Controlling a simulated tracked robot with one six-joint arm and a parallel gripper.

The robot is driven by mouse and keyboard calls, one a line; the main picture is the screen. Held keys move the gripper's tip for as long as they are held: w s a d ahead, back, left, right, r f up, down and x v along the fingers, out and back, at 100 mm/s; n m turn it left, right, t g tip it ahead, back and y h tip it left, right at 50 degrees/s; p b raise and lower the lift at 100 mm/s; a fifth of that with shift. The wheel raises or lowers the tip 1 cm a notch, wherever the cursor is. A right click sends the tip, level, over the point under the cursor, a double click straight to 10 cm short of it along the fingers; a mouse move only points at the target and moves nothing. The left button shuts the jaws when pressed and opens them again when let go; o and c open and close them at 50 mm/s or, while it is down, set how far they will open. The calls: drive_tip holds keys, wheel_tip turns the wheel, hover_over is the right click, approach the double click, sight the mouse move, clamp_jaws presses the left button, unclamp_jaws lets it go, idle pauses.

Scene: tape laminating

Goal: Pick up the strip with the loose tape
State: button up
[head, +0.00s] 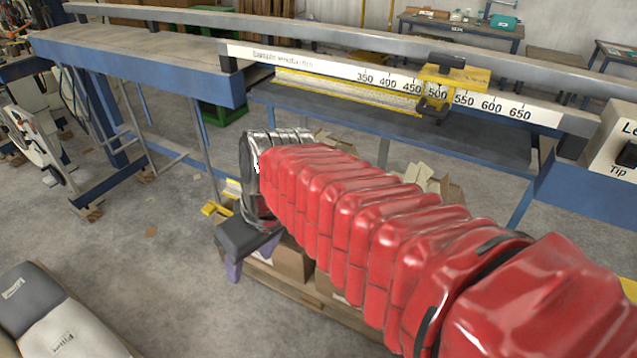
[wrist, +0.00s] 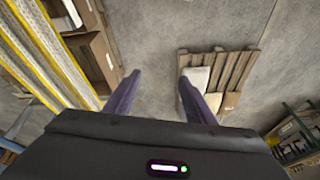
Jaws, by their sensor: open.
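Long strips with yellow edges and pale middles (head: 345,93) lie along the bench behind the ruler in the head view. In the wrist view, yellow-and-white strips (wrist: 50,62) run down the left side, outside the fingers. I cannot tell which one has the loose tape. My gripper (head: 233,270) hangs at the end of my red-sleeved arm, in front of the bench and left of the strips, pointing down. In the wrist view its two purple fingers (wrist: 159,78) stand apart, with only floor and a pallet's edge seen between and beyond them.
A ruler bar (head: 390,85) with a yellow stop block (head: 450,85) runs along the blue bench. Cardboard boxes (wrist: 92,60) stand left of the fingers. A pallet (wrist: 225,70) with white and brown packages lies at right. Bare floor (head: 150,260) is left of my gripper.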

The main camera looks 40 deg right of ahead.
drive_tip(key=w+d+f+n+t+y, duration=0.1)
drive_tip(key=w+d+f+n+y, duration=0.2)
drive_tip(key=d, duration=0.7)
drive_tip(key=w+d+f+t+y, duration=0.1)
drive_tip(key=w+d+f+y, duration=0.3)
drive_tip(key=d, duration=0.5)
drive_tip(key=s+d+t+h, duration=0.1)
drive_tip(key=d+t, duration=0.1)
drive_tip(key=d, duration=0.5)
drive_tip(key=d+f+t+h, duration=0.1)
drive_tip(key=d+t, duration=0.1)
drive_tip(key=d, duration=0.5)
drive_tip(key=s+d+f+t+h, duration=0.1)
drive_tip(key=d+t, duration=0.2)
drive_tip(key=d, duration=0.4)
drive_tip(key=shift+s+h, duration=0.3)
drive_tip(key=shift+h, duration=0.1)
drive_tip(key=shift+a, duration=0.1)
drive_tip(key=x, duration=0.8)
drive_tip(key=shift+w+a, duration=0.1)
drive_tip(key=shift+a, duration=0.05)
drive_tip(key=shift+w, duration=0.2)
